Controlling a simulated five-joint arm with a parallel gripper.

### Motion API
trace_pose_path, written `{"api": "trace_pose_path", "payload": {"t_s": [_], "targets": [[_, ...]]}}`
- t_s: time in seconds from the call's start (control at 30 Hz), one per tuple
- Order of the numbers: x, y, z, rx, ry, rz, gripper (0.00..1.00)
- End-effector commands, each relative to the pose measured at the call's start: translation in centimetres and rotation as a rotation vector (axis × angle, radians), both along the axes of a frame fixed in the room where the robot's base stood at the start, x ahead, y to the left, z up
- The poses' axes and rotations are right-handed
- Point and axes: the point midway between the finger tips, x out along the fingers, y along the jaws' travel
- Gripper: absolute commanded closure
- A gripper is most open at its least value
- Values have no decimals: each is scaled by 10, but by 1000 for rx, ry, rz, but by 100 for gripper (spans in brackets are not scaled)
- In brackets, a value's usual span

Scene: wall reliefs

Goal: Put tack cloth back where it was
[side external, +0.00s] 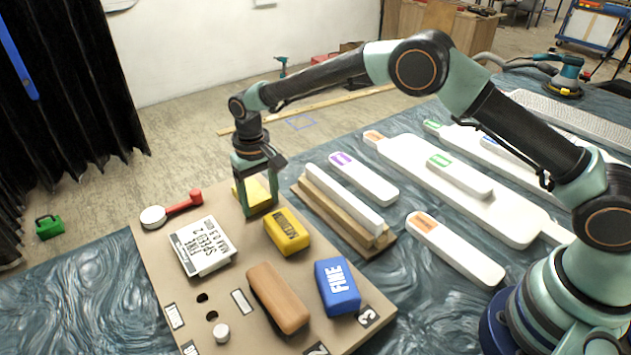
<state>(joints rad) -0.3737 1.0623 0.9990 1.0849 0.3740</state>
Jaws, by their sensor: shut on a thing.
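The tack cloth (259,188) looks like a thin yellow piece between the fingers of my gripper (260,203). My gripper is shut on it and points down at the far right corner of the brown board (153,257). The fingers hide part of the cloth, and I cannot tell whether it touches the board.
A yellow block (288,232), a blue "FINE" block (337,287) and a wooden block (277,298) lie on the board nearby. A white labelled box (202,246) and a red-handled round tool (171,209) are left. A white bar on wood (343,199) stands close right.

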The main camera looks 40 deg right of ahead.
Motion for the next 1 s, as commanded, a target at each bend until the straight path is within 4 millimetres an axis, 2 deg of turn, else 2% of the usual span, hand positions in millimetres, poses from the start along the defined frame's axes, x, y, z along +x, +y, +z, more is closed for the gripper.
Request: {"api": "trace_pose_path", "payload": {"t_s": [0.23,0.27,0.3,0.33,0.67,0.77,1.0], "targets": [[0,0,-2,0,0,0,73],[0,0,-2,0,0,0,21],[0,0,-2,0,0,0,6],[0,0,-2,0,0,0,0],[1,0,4,1,-2,0,0],[1,0,16,1,-3,0,0],[2,1,65,2,-6,0,0]]}}
